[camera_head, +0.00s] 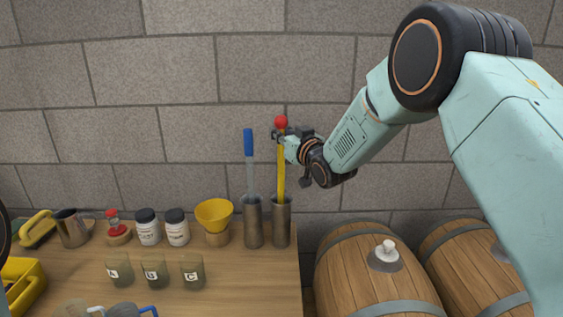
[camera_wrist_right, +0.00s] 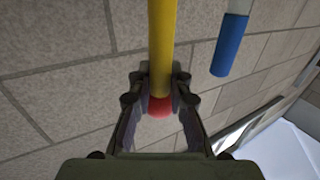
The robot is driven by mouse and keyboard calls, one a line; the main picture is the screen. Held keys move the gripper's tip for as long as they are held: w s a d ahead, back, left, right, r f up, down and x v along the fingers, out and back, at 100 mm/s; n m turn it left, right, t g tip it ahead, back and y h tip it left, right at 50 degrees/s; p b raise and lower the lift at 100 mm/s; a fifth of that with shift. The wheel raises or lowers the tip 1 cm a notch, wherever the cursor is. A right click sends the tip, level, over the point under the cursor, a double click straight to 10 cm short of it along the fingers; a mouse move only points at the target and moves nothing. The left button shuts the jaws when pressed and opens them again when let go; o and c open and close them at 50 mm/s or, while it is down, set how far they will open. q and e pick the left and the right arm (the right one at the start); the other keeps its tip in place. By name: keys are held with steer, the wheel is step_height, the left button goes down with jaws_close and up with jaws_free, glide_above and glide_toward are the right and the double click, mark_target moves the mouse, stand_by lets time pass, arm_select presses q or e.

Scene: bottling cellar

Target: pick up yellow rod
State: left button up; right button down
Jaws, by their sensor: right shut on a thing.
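The yellow rod (camera_head: 281,178) has a red ball on its top end and stands upright. Its lower end is inside the right-hand metal cylinder (camera_head: 280,224) near the table's right edge. My right gripper (camera_head: 283,136) is shut on the rod just below the red ball. In the right wrist view the yellow rod (camera_wrist_right: 161,45) runs between the fingertips (camera_wrist_right: 159,92), with the red ball close by. The rod's bottom is hidden in the cylinder. My left gripper is not in view.
A blue-handled rod (camera_head: 249,145) stands in the cylinder (camera_head: 252,222) just left. A yellow funnel (camera_head: 214,214), white jars (camera_head: 148,229), and lettered cups (camera_head: 192,273) are on the wooden table (camera_head: 240,288). A stone wall is behind.

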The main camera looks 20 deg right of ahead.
step_height(320, 180, up, 18)
stand_by(0.6)
